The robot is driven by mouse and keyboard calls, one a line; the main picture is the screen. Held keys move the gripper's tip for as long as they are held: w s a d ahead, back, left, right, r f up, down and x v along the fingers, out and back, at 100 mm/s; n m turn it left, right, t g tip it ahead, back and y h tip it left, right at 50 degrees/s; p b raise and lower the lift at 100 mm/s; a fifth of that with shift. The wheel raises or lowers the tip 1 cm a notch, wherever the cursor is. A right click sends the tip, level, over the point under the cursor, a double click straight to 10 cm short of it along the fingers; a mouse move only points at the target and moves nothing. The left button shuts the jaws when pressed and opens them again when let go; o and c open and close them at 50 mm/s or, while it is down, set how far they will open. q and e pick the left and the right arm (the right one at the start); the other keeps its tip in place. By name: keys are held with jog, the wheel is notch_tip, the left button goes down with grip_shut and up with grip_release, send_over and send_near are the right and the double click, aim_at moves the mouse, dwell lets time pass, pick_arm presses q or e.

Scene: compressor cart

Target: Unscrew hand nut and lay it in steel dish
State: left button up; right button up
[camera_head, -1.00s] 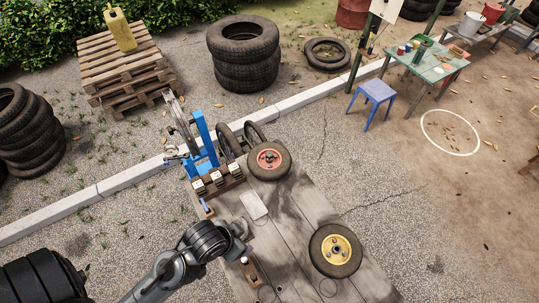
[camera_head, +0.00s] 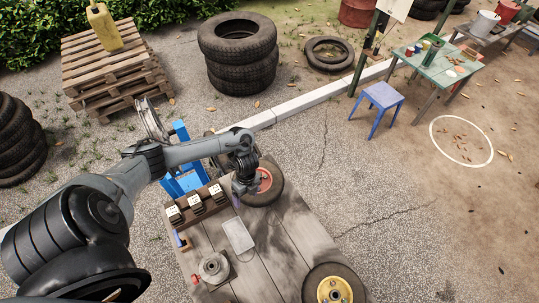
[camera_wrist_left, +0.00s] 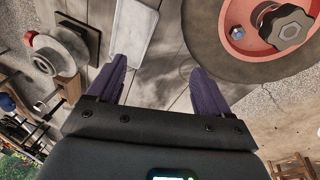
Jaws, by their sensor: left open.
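The hand nut (camera_wrist_left: 285,25) is a black lobed knob on the red hub of a wheel (camera_wrist_left: 240,60), beside a smaller blue nut. In the head view the red-hubbed wheel (camera_head: 263,194) lies at the far end of the bench, and my gripper hides the nut. My left gripper (camera_head: 241,192) is open and empty, low beside that wheel. In the left wrist view its purple fingers (camera_wrist_left: 158,70) point at bare planks between tray and wheel. The shallow pale metal tray (camera_head: 239,234), apparently the steel dish, lies empty on the planks; it also shows in the wrist view (camera_wrist_left: 137,33).
A round grey fixture (camera_head: 213,268) with a red knob stands on the bench's left side. A yellow-hubbed wheel (camera_head: 334,290) lies nearer. Middle planks are clear.

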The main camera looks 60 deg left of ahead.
pick_arm(q)
jog(key=w+a+r+t+y+b, duration=0.1)
jog(key=w+a+r+b, duration=0.1)
jog(key=w+a, duration=0.25)
jog(key=w+a+r+t+b, duration=0.1)
jog(key=w+a+r, duration=0.25)
jog(key=w, duration=0.25)
jog(key=shift+n, duration=0.3)
notch_tip(320, 180, down, 10)
jog(key=shift+f+b, duration=0.1)
jog(key=shift+b, duration=0.65)
jog(key=c, duration=1.2)
jog(key=shift+n+p, duration=0.5)
jog(key=shift+p, duration=0.2)
jog(key=shift+n+p, duration=0.4)
jog(key=shift+n, duration=0.1)
